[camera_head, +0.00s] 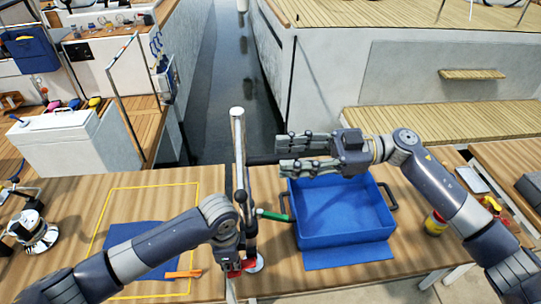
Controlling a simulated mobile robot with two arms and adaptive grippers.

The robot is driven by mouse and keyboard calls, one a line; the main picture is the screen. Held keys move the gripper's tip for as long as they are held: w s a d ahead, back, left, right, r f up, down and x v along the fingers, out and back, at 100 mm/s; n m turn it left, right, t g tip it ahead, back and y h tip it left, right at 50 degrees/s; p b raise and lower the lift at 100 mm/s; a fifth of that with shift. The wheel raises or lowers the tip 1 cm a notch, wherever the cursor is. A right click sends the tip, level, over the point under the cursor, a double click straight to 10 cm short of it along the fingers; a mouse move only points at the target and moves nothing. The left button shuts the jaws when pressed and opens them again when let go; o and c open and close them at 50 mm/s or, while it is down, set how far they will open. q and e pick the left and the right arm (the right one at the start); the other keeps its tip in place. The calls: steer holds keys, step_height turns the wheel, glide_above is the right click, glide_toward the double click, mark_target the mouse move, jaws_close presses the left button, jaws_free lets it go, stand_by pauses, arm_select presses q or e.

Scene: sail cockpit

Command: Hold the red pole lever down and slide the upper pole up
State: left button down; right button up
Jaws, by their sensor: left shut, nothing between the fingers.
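The silver pole (238,135) stands upright near the middle of the head view. The red lever (247,264) is low at the pole's foot, mostly hidden by my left gripper. My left gripper (238,262) points down against or just over the lever, shut with nothing between its fingers; exact contact is hard to tell. My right gripper (281,153) points left, to the right of the pole's upper part. Its fingers are apart and empty, and it does not hold the pole.
A blue tray (345,240) with dark handles stands right of the pole, under my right gripper. A green-handled tool (273,216) lies between them. An orange tool (184,274) and blue cloth (125,232) lie left. Water lies beyond.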

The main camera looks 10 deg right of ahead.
steer(key=d, duration=0.6)
steer(key=shift+d, duration=0.4)
